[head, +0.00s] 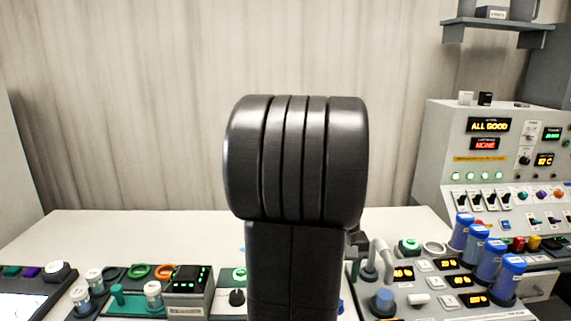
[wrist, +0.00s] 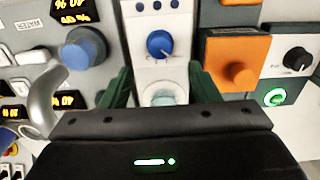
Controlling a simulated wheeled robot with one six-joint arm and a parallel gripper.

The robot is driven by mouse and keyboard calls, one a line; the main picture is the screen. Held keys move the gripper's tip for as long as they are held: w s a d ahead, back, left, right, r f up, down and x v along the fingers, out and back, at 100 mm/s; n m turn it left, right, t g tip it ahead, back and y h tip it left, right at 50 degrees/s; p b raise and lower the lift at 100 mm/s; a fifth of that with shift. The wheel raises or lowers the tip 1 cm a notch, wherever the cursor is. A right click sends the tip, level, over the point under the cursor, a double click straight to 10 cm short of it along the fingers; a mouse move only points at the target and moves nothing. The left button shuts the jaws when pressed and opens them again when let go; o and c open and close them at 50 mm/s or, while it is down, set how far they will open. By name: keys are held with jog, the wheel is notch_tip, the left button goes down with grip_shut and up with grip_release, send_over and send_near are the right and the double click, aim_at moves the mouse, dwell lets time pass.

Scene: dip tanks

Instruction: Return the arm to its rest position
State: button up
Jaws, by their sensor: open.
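My arm (head: 295,160) stands upright as a thick black link in the middle of the head view and hides what is behind it. My gripper (wrist: 162,85) shows in the wrist view with two dark green fingers spread apart. Nothing is held between them. Beneath and between the fingers is a white panel (wrist: 143,20) with a blue knob (wrist: 160,44) and a pale round button (wrist: 163,94). I cannot tell the exact height of the fingers above the panel. In the head view the gripper is hidden behind the arm.
An orange block with a knob (wrist: 240,75) is right of the fingers. A curved grey pipe (wrist: 45,100) is at left. In the head view, blue cylinders (head: 487,260) and a tall control console (head: 440,150) stand at right. A bench (head: 130,228) spans behind, its back part clear at left.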

notch_tip(320, 180, down, 8)
jog(key=shift+f, duration=0.1)
jog(key=m+b, duration=0.1)
jog(key=m, duration=0.4)
jog(key=shift+m, duration=0.4)
jog(key=shift+r, duration=0.55)
notch_tip(320, 180, up, 13)
jog(key=shift+p, duration=0.4)
jog(key=shift+s, duration=0.15)
